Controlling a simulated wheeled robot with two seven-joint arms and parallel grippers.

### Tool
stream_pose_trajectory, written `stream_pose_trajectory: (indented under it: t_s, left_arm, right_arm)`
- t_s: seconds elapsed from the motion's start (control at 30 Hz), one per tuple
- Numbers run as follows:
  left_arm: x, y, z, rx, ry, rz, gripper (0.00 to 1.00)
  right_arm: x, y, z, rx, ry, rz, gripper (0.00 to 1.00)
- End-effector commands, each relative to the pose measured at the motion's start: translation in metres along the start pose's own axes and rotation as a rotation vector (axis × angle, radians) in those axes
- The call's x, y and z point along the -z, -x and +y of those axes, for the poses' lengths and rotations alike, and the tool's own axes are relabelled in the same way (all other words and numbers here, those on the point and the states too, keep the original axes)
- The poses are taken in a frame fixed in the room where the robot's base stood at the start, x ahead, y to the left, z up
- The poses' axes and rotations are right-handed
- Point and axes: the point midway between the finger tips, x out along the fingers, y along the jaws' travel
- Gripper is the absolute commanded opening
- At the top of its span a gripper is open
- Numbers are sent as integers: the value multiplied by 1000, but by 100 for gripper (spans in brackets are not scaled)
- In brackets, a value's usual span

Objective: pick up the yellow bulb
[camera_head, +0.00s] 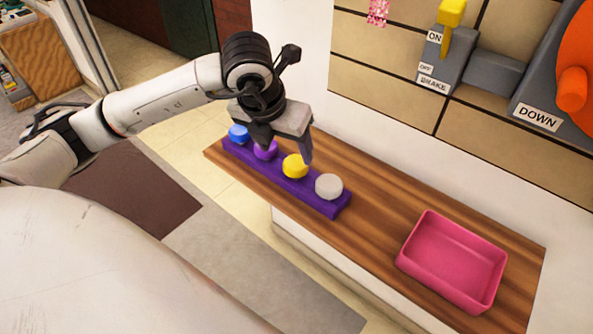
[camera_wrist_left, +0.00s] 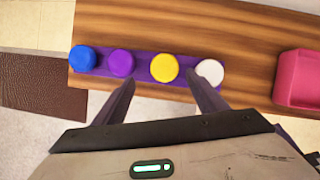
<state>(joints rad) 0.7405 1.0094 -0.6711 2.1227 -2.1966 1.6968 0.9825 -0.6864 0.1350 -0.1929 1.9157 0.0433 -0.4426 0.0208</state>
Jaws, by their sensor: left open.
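The yellow bulb (camera_head: 295,166) sits in a purple holder (camera_head: 317,196) on a wooden shelf, between a purple bulb (camera_head: 266,150) and a white bulb (camera_head: 329,186). In the left wrist view the yellow bulb (camera_wrist_left: 164,68) lies just beyond and between the open fingers. My left gripper (camera_head: 286,154) is open and empty, above the holder near the yellow bulb. In the left wrist view its fingertips (camera_wrist_left: 160,86) are spread, one near the purple bulb and one near the white bulb. My right gripper is not in view.
A blue bulb (camera_head: 238,132) stands at the holder's left end. A pink tray (camera_head: 453,262) is on the right of the wooden shelf (camera_head: 375,218), with bare wood between. A tiled wall (camera_head: 385,75) with a brake lever (camera_head: 447,30) and a DOWN control (camera_head: 538,118) rises behind.

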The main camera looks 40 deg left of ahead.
Motion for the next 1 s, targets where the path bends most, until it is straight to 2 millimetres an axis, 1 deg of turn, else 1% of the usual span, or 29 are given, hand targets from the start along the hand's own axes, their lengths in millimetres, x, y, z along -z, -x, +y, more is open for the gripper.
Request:
stream_pose_trajectory:
  t_s: [0.03, 0.17, 0.37, 0.4, 0.5, 0.6, 0.77, 0.8, 0.87, 1.0]
  left_arm:
    - [1, -5, 0, 0, 0, 2, 66]
    - [1, -13, -2, 2, -2, 2, 66]
    - [6, -41, -10, 3, -3, 5, 66]
    - [6, -47, -9, 3, -2, 5, 66]
    - [5, -57, -9, 3, -2, 3, 66]
    - [5, -61, -9, 4, -2, 1, 66]
    - [5, -61, -9, 4, -3, 1, 66]
    - [5, -61, -9, 4, -3, 1, 62]
    - [5, -61, -9, 4, -3, 1, 52]
    - [5, -61, -9, 4, -3, 1, 28]
  right_arm:
    - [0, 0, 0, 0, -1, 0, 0]
    - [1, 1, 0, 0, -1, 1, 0]
    - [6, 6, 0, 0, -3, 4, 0]
    - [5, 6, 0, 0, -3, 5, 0]
    - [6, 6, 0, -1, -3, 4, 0]
    - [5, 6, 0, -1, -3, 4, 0]
    - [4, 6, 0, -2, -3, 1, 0]
    - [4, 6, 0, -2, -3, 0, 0]
    - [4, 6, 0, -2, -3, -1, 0]
    - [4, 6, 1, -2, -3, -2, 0]
